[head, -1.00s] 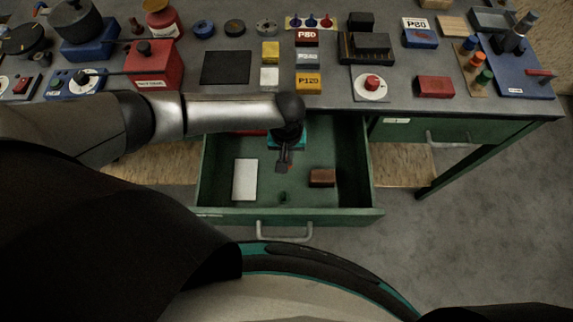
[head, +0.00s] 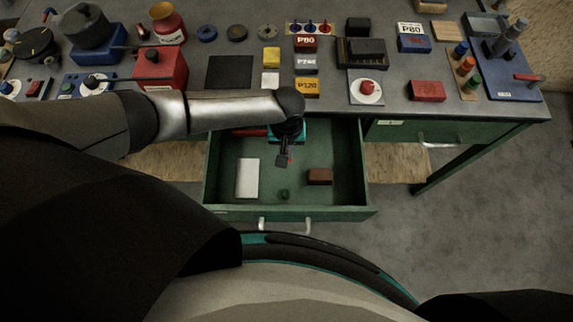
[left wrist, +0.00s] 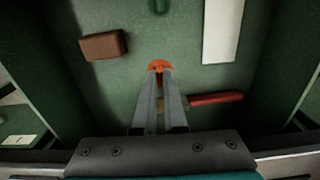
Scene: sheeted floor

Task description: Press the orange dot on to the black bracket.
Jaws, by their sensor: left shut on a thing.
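The orange dot (left wrist: 159,66) is at the tips of my left gripper (left wrist: 161,74) in the left wrist view, over the open drawer. The two fingers are close together on it and cover part of it. In the head view my left gripper (head: 284,160) hangs inside the drawer, and only a speck of orange shows beside it. I cannot tell whether the dot touches the drawer floor. I cannot pick out the black bracket for certain in either view. My right gripper is not in view.
The green drawer (head: 335,205) holds a brown block (head: 319,177), a white flat piece (head: 247,178), a small green round thing (head: 284,195) and a red-handled tool (left wrist: 215,99). The grey bench top (head: 205,100) above is crowded. The drawer walls stand close around the gripper.

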